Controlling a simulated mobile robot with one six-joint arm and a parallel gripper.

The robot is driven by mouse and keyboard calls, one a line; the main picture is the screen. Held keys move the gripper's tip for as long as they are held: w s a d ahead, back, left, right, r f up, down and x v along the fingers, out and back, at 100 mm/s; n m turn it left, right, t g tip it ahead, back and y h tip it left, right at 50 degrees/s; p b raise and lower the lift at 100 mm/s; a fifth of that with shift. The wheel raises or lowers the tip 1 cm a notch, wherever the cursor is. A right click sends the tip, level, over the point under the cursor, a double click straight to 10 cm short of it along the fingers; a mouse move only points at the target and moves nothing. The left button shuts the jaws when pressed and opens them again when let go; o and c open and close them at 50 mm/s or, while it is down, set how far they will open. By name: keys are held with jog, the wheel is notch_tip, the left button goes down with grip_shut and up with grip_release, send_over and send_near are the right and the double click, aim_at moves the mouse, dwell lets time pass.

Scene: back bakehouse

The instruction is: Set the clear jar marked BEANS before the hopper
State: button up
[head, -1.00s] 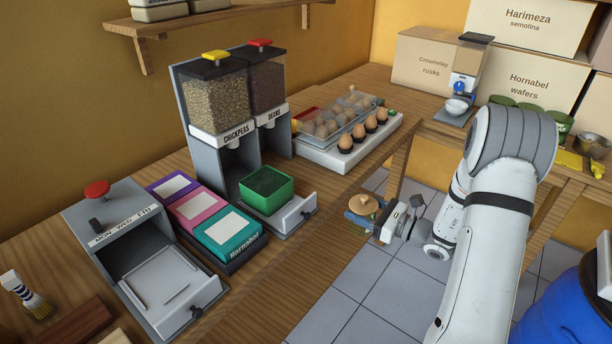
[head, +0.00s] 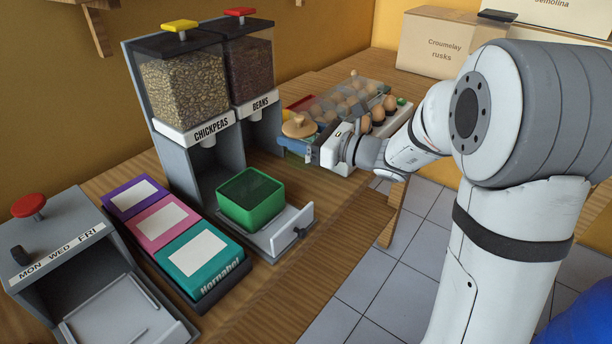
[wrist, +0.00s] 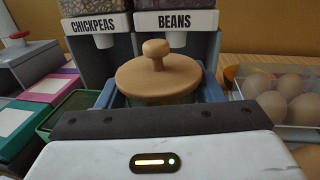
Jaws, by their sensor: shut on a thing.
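The clear jar with a round wooden lid (head: 299,126) is in my gripper (head: 305,150). In the wrist view its knobbed lid (wrist: 158,80) is upright between the two blue-grey fingers, and I see no label. The twin hopper has a bay marked CHICKPEAS (head: 211,130) and a bay marked BEANS (head: 261,103), which holds dark beans. The jar is in front of the BEANS bay, slightly right of its spout in the head view. My gripper hides the jar's lower part, so I cannot tell whether its base touches the counter.
A green open box (head: 251,199) stands on the tray before the CHICKPEAS bay, left of the jar. An egg rack with a clear cover (head: 345,97) is close on the right. Purple, pink and teal boxes (head: 194,262) lie front left. Bare counter (head: 330,195) lies in front.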

aim_at(301, 164)
jog(key=f, duration=0.4)
jog(key=f+b, duration=0.1)
jog(key=f, duration=0.3)
jog(key=shift+d, duration=0.2)
jog(key=shift+f+b, duration=0.1)
jog(key=shift+b, duration=0.25)
jog(key=o, duration=1.3)
